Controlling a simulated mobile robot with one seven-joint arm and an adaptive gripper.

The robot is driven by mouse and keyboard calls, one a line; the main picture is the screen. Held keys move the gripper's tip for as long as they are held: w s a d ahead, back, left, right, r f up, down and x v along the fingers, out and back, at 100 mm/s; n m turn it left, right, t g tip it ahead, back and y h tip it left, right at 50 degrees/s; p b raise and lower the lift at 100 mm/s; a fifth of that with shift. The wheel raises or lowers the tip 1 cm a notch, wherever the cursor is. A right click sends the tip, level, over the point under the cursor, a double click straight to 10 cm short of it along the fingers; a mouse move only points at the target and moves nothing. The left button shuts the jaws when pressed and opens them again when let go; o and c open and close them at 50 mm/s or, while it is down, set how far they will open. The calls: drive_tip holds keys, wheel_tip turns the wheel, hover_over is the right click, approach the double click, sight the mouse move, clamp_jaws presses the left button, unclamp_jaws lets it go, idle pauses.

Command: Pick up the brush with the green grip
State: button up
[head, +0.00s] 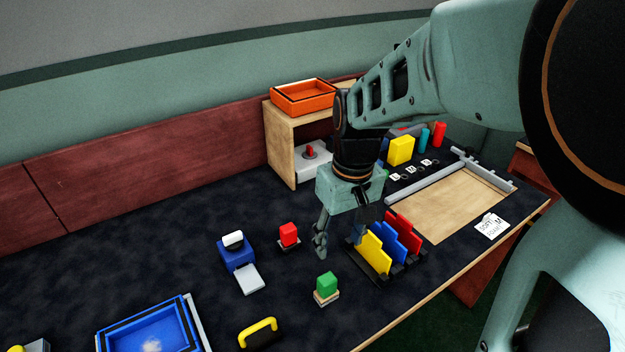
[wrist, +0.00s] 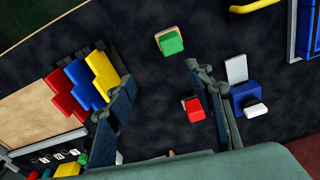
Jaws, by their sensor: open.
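The brush with the green grip (head: 326,284) stands on the dark table near its front edge, green block up on a pale base. In the wrist view the green-grip brush (wrist: 170,43) is at the top centre, just beyond the fingertips. My gripper (head: 341,243) is open and empty, pointing down above the table, behind the brush in the head view. Its two fingers also show in the wrist view (wrist: 161,73), spread apart, with bare table between them. Nothing hides the green grip.
A red-topped block (head: 289,234) stands left of my gripper. A rack of yellow, blue and red stepped plates (head: 386,243) is close on its right. A blue-and-white item (head: 237,252), a yellow handle (head: 258,331) and a blue tray (head: 198,322) lie left. Table around the brush is clear.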

drive_tip(key=s+a+n, duration=0.1)
drive_tip(key=s+a, duration=0.1)
drive_tip(key=b, duration=0.1)
hover_over(327, 278)
drive_tip(key=shift+g+h, duration=0.3)
drive_tip(key=f, duration=0.5)
drive_tip(key=shift+d+f, duration=0.3)
drive_tip(key=shift+a+f+b, duration=0.15)
drive_tip(key=shift+f+b, duration=0.2)
drive_tip(key=shift+f, duration=1.1)
drive_tip(key=shift+a+f+b, duration=0.1)
drive_tip(key=shift+f+b, duration=0.25)
drive_tip(key=shift+f, duration=1.1)
drive_tip(key=shift+c, duration=0.4)
drive_tip(key=c, duration=1.2)
drive_tip(key=shift+r, duration=0.1)
